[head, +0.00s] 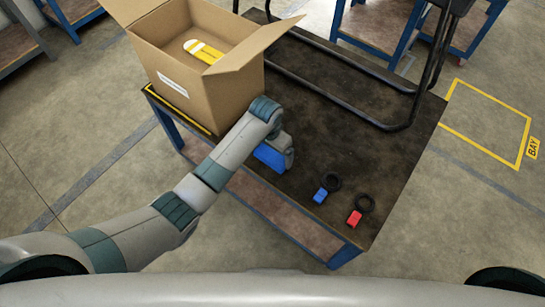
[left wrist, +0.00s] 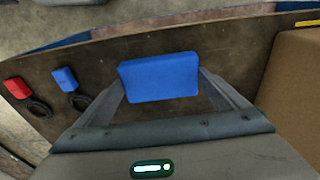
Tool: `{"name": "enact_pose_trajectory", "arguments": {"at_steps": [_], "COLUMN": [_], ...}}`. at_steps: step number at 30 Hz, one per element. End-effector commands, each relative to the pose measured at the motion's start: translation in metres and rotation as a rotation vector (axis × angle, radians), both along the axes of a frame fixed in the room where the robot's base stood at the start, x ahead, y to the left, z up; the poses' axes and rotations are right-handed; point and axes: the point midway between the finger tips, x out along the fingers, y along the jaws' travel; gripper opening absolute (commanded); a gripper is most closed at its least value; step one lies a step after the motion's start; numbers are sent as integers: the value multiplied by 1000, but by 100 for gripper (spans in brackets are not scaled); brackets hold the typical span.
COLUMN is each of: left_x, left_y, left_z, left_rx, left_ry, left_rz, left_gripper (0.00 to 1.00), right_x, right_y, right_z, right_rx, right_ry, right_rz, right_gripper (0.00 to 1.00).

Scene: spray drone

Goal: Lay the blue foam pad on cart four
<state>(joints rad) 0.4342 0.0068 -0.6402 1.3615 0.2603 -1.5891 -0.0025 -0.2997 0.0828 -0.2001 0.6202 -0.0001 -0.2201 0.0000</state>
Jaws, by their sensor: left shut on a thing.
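The blue foam pad (head: 268,157) is held in my left gripper (head: 277,156), over the near left edge of the dark-topped table (head: 330,110). In the left wrist view, the blue pad (left wrist: 160,78) sits between the two fingers, which are shut on its sides. Whether it touches the tabletop I cannot tell. My left arm hides part of the pad in the head view. I see no label reading cart four, so I cannot tell which surface that is. My right gripper is not in view.
An open cardboard box (head: 185,95) with a yellow and white item (head: 203,51) stands left of the gripper. A blue tag (head: 321,195) and a red tag (head: 354,218), each with a black loop, lie to the right. A black tubular frame (head: 400,128) stands behind.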

Motion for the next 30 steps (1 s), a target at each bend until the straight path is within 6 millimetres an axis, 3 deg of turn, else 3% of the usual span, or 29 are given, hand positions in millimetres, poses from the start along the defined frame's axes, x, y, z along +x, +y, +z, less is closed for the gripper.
{"name": "enact_pose_trajectory", "arguments": {"at_steps": [8,18,30], "left_x": [-1,-1,-1], "left_y": [0,0,0], "left_z": [-3,-37,-42], "left_rx": [1,0,0], "left_ry": [2,1,0], "left_rz": [0,1,0], "left_gripper": [72,72,72], "right_x": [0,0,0], "right_y": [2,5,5], "right_z": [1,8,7], "right_rx": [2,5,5], "right_ry": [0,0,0], "right_rz": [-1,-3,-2], "right_gripper": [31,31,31]}}
